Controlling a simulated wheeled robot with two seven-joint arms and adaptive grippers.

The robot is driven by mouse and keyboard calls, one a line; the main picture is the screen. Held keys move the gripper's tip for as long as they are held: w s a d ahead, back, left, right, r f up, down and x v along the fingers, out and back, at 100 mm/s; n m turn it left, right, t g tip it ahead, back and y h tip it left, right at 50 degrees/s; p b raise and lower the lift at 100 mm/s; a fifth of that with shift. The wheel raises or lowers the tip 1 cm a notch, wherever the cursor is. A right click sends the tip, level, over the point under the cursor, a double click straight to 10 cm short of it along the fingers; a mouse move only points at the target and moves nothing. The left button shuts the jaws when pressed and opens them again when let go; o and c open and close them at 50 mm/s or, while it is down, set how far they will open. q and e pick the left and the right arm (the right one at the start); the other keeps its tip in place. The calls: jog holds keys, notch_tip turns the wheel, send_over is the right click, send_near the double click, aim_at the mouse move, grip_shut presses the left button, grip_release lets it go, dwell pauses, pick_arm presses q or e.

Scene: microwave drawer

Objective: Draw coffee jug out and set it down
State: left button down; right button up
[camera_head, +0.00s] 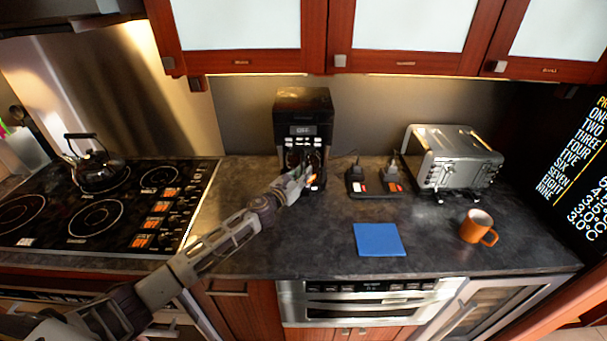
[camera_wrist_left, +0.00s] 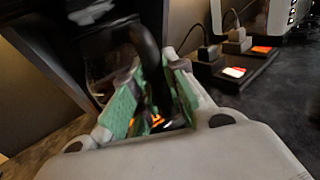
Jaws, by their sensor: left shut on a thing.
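The black coffee maker (camera_head: 303,108) stands against the back wall on the dark counter. The coffee jug (camera_wrist_left: 105,75) is in its lower bay, with glass and a black handle (camera_wrist_left: 150,60) showing in the left wrist view. My left gripper (camera_wrist_left: 152,95) reaches in from the front with its green pads on either side of the handle, shut on it. In the head view the left gripper (camera_head: 297,180) hides much of the jug. I cannot tell whether the jug still rests on the maker's base. My right gripper is not in view.
A power strip (camera_head: 374,184) with plugs and lit switches lies right of the maker. Beyond it are a toaster (camera_head: 450,158) and an orange mug (camera_head: 477,227). A blue mat (camera_head: 379,239) lies near the front edge. The counter between maker and mat is clear. A stove (camera_head: 100,205) is left.

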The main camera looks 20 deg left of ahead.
pick_arm(q)
jog(key=shift+s+r, duration=0.1)
jog(key=shift+r, duration=0.05)
jog(key=s+d, duration=0.2)
jog(key=s, duration=0.7)
jog(key=s+d+p, duration=0.1)
jog(key=s+d, duration=0.2)
jog(key=s, duration=0.6)
dwell(3.6)
jog(key=shift+d, duration=0.1)
dwell(0.3)
